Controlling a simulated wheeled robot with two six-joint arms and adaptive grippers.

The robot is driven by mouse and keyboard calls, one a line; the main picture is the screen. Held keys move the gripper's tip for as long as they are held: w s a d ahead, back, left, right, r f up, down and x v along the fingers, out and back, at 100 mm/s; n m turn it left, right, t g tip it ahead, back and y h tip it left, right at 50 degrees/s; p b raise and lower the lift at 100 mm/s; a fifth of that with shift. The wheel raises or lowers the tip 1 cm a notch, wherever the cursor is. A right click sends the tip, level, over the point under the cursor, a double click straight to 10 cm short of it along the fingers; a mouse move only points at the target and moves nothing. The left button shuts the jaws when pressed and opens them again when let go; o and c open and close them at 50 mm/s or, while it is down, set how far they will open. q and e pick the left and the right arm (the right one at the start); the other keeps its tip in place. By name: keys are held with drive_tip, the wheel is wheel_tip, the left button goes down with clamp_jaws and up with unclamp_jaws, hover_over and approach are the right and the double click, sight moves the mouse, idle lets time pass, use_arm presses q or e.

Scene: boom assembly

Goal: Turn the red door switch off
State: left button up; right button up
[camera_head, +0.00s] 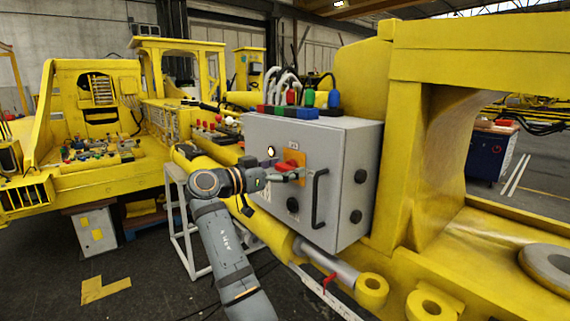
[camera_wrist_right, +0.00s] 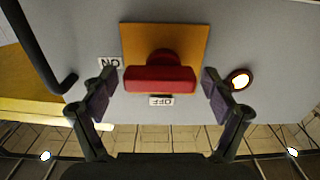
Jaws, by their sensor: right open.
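The red door switch (camera_head: 285,166) sits on an orange plate (camera_head: 298,158) on the grey cabinet door. In the right wrist view, the red switch (camera_wrist_right: 160,80) has a bar-shaped handle lying across the picture. The ON label (camera_wrist_right: 110,63) is beside its left end, and the upside-down OFF label (camera_wrist_right: 161,101) is below its middle. My right gripper (camera_wrist_right: 160,86) is open, with one finger on each side of the handle and visible gaps. In the head view, my right gripper (camera_head: 283,175) is in front of the switch and partly hides it. My left gripper is out of view.
The grey cabinet (camera_head: 345,200) has a black door handle (camera_head: 318,198) right of the gripper. A lit round lamp (camera_wrist_right: 239,79) is close to one finger in the wrist view. Yellow machine parts (camera_head: 405,170) stand right of the cabinet, and a white stand (camera_head: 184,235) is left of my arm.

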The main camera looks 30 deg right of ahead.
drive_tip(key=c, duration=1.2)
drive_tip(key=shift+o, duration=0.2)
